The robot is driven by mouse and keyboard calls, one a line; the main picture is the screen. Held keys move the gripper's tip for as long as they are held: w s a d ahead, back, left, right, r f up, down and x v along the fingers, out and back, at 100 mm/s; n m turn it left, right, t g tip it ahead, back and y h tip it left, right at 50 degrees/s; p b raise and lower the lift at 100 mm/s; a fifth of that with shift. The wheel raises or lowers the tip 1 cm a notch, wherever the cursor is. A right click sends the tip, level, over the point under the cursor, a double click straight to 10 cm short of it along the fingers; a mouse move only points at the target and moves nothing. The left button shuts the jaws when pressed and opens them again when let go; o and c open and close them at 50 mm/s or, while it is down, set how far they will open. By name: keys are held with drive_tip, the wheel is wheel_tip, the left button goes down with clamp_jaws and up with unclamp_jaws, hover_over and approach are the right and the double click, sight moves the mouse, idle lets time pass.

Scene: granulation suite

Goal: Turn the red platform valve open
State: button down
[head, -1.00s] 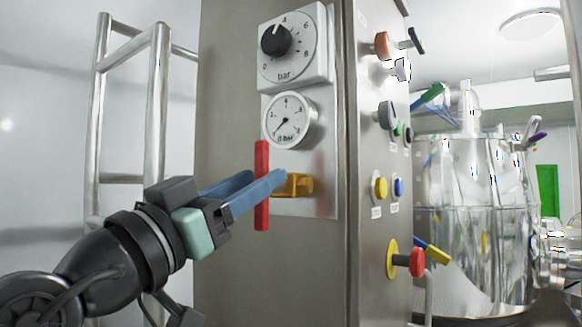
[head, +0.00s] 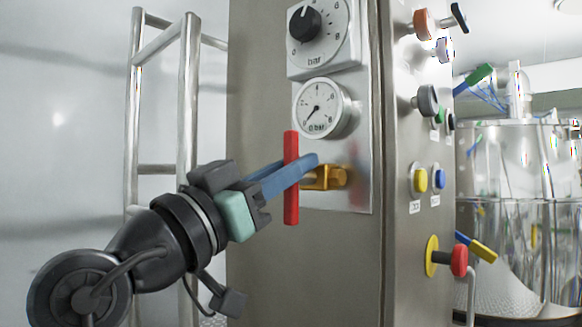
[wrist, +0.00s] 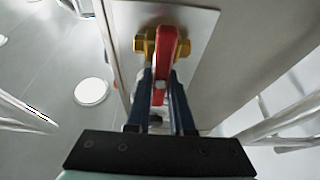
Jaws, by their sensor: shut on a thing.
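The red valve handle (head: 291,205) stands upright on the brass valve body (head: 338,177), on the steel cabinet's front plate below the pressure gauge. My gripper (head: 302,170) comes in from the left, and its blue fingers are shut on the handle near its middle. In the wrist view the red handle (wrist: 167,85) lies between the two fingers of my gripper (wrist: 162,90), with the brass body (wrist: 147,43) behind it. The far finger is partly hidden by the handle in the head view.
A black dial (head: 306,25) and a round gauge (head: 322,107) sit above the valve. The cabinet's right side carries buttons and knobs, including a red knob (head: 459,261). A metal ladder rail (head: 187,95) stands to the left. A steel vessel (head: 510,160) is at the right.

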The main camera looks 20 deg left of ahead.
drive_tip(key=shift+n+y, duration=0.3)
drive_tip(key=shift+n, duration=0.1)
drive_tip(key=n+y+p, duration=0.1)
drive_tip(key=n, duration=0.2)
drive_tip(key=n+y+p, duration=0.1)
drive_tip(key=n+y, duration=0.1)
drive_tip(key=n, duration=0.1)
drive_tip(key=shift+w+a+p, duration=0.1)
drive_tip(key=shift+w+p, duration=0.05)
drive_tip(key=shift+p, duration=0.25)
drive_tip(key=n+y+p, duration=0.1)
drive_tip(key=n+p, duration=0.1)
drive_tip(key=n, duration=0.1)
drive_tip(key=n+y+p, duration=0.2)
drive_tip(key=n, duration=0.1)
drive_tip(key=shift+w+a, duration=0.1)
drive_tip(key=shift+a, duration=0.05)
drive_tip(key=shift+a+f+n+g+y+p, duration=0.1)
drive_tip(key=shift+f+n+g+y+p, duration=0.3)
drive_tip(key=shift+n+p, duration=0.95)
drive_tip(key=shift+a+f+n+g+y+p, duration=0.15)
drive_tip(key=shift+n+g+p, duration=0.6)
drive_tip(key=shift+n, duration=1.1)
drive_tip(key=shift+d+f+n+g+y+p, duration=0.1)
drive_tip(key=shift+n+g+y+p, duration=0.3)
drive_tip(key=shift+n+p, duration=0.95)
drive_tip(key=shift+n, duration=0.35)
drive_tip(key=c, duration=0.8)
unclamp_jaws()
